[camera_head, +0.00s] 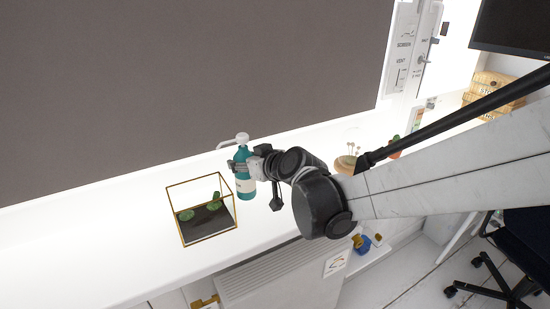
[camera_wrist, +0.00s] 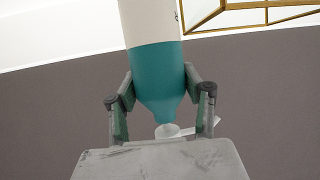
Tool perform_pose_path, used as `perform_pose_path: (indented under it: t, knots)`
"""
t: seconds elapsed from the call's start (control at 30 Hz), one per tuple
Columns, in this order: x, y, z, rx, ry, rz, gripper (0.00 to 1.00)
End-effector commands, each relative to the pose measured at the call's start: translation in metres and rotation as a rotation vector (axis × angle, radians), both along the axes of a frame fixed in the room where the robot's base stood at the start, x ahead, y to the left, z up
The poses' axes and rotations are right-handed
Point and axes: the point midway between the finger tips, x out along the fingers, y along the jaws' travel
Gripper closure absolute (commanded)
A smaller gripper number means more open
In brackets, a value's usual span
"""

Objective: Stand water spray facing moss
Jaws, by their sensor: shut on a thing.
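The water spray (camera_head: 247,188) is a teal bottle with a pale label and a white spray head. My gripper (camera_head: 243,168) is shut around its upper part, just below the head. The bottle looks upright, and its white nozzle points left in the head view. I cannot tell whether its base touches the desk. The wrist view shows the bottle (camera_wrist: 155,60) between the two fingers (camera_wrist: 157,92). Green moss clumps (camera_head: 186,215) sit on a dark base in a gold-framed glass case, left of the bottle. The wrist view shows only part of the case's frame (camera_wrist: 240,7).
The white desk (camera_head: 110,245) is bare left of the case. A large grey-brown panel (camera_head: 180,80) rises behind it. A wooden item with thin stems (camera_head: 345,163) stands right of my gripper. A radiator (camera_head: 275,280) is below the front edge.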

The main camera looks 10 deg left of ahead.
Motion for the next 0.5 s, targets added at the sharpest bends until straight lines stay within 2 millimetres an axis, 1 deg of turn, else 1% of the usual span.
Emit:
perform_pose_path:
  t: [0.03,0.1,0.37,0.5]
  knots:
    - [0.001,0.000,-0.010,0.000,0.000,0.000,1.00]
    - [0.000,0.000,-0.019,0.000,0.000,-0.001,1.00]
    - [0.001,0.000,-0.037,0.000,0.000,-0.001,1.00]
    - [0.001,0.000,-0.056,0.000,0.000,-0.001,1.00]
